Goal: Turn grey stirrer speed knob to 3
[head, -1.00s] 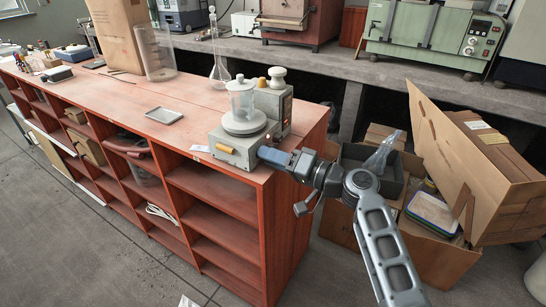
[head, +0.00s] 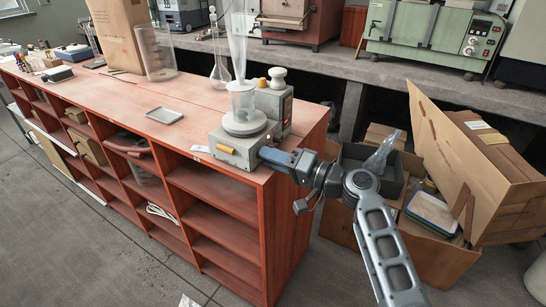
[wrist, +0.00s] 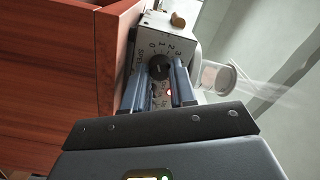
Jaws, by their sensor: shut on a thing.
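The grey stirrer (head: 233,150) stands on the near right corner of the red wooden bench, with a clear beaker (head: 241,97) on its round plate. In the wrist view its front panel (wrist: 148,42) shows a dial numbered 0, 1, 2, 3 around a dark round knob (wrist: 160,66). My gripper (wrist: 161,80) is shut on this knob, one blue-grey finger on each side. The fingers hide part of the dial, and I cannot read the knob's pointer. In the head view my gripper (head: 265,154) meets the stirrer's right front.
A pale see-through plume (head: 237,40) rises from the beaker. A red light (wrist: 170,93) glows on the panel. A flask (head: 220,70) and a grey tray (head: 164,115) stand further left. Open cardboard boxes (head: 480,165) lie right of the bench.

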